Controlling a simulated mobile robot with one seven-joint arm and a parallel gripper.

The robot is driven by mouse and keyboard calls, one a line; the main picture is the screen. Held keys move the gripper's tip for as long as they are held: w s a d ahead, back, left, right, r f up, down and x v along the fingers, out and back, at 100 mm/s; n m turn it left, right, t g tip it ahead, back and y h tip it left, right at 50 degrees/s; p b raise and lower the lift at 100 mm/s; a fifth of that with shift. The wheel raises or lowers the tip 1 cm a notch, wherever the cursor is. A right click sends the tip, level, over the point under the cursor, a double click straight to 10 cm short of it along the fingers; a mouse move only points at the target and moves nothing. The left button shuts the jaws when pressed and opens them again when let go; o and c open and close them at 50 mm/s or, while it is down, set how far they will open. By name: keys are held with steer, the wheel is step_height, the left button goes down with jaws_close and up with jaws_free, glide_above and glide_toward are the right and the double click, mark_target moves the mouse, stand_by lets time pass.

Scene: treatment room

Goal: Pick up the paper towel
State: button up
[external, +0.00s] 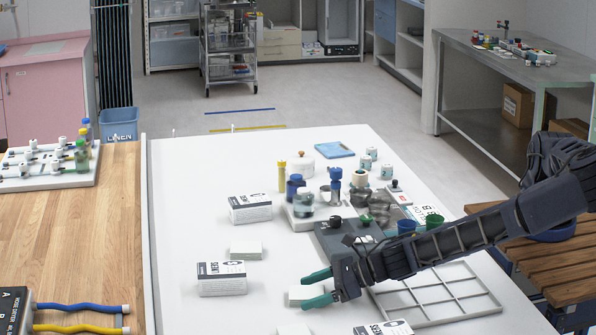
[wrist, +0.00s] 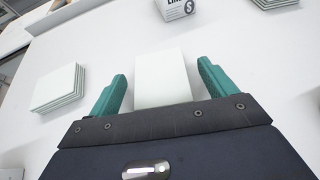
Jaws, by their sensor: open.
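A white, flat, rectangular stack that looks like folded paper towel (external: 303,291) lies on the white table. In the wrist view the same white stack (wrist: 163,80) sits between the two green fingers, with a visible gap on each side. My gripper (external: 304,294) is open around it, low over the table; its near end is hidden by the gripper body in the wrist view (wrist: 162,70). Two similar white stacks lie nearby: one behind it (external: 246,250), and one at the front edge of the external view (external: 293,329), seen at left in the wrist view (wrist: 58,88).
A liners box (external: 222,279) stands beyond the fingertips, with another box (external: 250,209) farther back. A white grid rack (external: 440,293) lies under my arm. A grey block (external: 340,237), jars and bottles crowd the table behind the gripper. The table's left strip is clear.

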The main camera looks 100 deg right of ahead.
steer(key=c, duration=1)
steer(key=shift+c, duration=0.2)
